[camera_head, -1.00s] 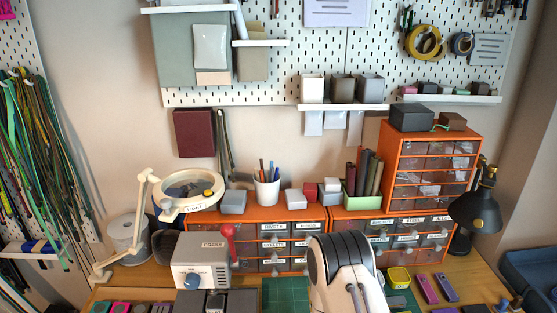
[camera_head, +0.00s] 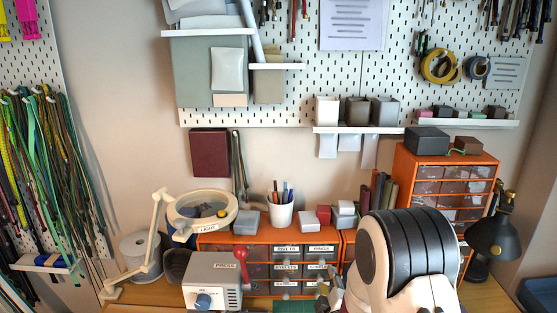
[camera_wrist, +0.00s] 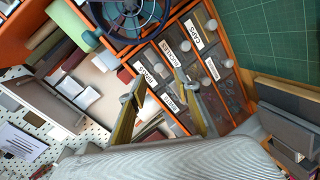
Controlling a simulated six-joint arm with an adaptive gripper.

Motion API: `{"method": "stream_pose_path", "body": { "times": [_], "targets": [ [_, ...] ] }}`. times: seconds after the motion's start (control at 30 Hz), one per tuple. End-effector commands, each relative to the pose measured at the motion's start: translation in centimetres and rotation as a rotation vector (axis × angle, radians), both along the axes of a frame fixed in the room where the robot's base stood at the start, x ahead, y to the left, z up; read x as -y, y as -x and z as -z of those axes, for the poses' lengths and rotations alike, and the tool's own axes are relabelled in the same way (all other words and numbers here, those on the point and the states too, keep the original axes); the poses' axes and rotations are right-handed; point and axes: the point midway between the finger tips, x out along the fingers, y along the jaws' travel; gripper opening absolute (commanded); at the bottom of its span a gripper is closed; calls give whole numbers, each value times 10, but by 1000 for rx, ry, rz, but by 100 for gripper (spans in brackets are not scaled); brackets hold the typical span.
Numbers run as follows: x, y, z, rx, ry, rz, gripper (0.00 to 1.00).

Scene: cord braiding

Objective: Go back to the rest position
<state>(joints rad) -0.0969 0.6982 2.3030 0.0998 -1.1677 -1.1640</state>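My gripper (camera_wrist: 158,84) shows in the wrist view as two yellowish fingers with grey tips. The fingers stand apart with nothing between them, in front of the labelled drawers (camera_wrist: 178,48). In the head view my arm's white and black link rises at the lower right and covers part of the orange drawer cabinet (camera_head: 448,160). A small grey part of the gripper (camera_head: 328,290) shows just left of that link, near the low drawers (camera_head: 287,268). No object is held.
The press (camera_head: 212,280) stands at front left, with the magnifier lamp (camera_head: 202,216) behind it. A pen cup (camera_head: 280,212) and small boxes sit on the drawers. A black desk lamp (camera_head: 494,238) stands at right. A green mat (camera_wrist: 278,40) shows in the wrist view.

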Motion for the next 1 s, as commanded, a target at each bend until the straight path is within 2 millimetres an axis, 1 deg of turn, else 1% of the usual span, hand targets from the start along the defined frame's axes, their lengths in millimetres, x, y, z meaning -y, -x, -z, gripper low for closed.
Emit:
{"method": "stream_pose_path", "body": {
  "times": [0.03, 0.27, 0.47, 0.77, 1.0],
  "targets": [
    [1, 1, -9, -9, -21, 5, 32],
    [2, 9, -35, -81, -125, 33, 32],
    [4, 22, -57, -142, -212, 61, 32],
    [7, 49, -88, -234, -335, 111, 32],
    [10, 79, -110, -308, -427, 161, 32]
  ]
}}
